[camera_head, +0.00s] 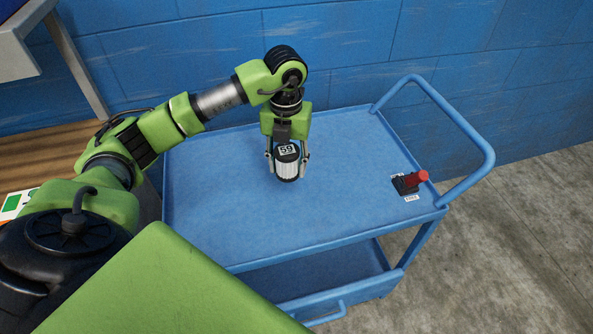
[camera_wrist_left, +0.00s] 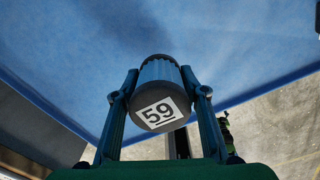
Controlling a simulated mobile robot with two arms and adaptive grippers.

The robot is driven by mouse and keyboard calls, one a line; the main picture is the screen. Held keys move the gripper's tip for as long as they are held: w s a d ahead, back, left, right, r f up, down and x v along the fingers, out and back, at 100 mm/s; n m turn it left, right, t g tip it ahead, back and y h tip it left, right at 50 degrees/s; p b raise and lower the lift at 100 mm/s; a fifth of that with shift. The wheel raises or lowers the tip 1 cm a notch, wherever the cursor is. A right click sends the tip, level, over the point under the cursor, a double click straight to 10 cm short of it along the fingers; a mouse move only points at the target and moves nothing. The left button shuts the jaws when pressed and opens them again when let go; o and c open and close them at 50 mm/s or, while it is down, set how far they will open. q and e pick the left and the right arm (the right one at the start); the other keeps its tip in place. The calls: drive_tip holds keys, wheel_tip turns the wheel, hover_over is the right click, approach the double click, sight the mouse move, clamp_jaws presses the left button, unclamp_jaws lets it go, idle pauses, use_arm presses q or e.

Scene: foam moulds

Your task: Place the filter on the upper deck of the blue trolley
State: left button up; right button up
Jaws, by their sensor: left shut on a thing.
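The filter (camera_head: 287,165) is a small cylinder with a pale ribbed side and a dark end marked 59. My left gripper (camera_head: 287,158) is shut on it, one finger on each side, over the upper deck of the blue trolley (camera_head: 230,215). In the left wrist view the filter (camera_wrist_left: 160,92) sits between the two fingers (camera_wrist_left: 162,100) with its 59 label towards the camera. I cannot tell whether its lower end touches the deck. My right gripper is not in view.
A red-and-black part (camera_head: 410,182) with a small label lies at the deck's right end, near the trolley handle (camera_head: 470,135). A blue wall (camera_head: 350,50) stands behind. The deck around the filter is clear. A lower deck (camera_head: 310,275) shows below.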

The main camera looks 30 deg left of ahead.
sight(296, 184)
use_arm(q)
drive_tip(key=w+f, duration=0.1)
drive_tip(key=f, duration=0.1)
drive_tip(key=w+f, duration=0.1)
drive_tip(key=w, duration=0.1)
drive_tip(key=shift+d+f, duration=0.35)
wheel_tip(296, 184, down, 2)
drive_tip(key=shift+s+f+p, duration=0.1)
drive_tip(key=shift+f+p, duration=0.05)
drive_tip(key=shift+p, duration=0.65)
drive_tip(key=shift+f, duration=0.3)
drive_tip(key=shift+a, duration=0.1)
drive_tip(key=shift+f, duration=0.1)
drive_tip(key=o, duration=1.2)
drive_tip(key=shift+c, duration=0.2)
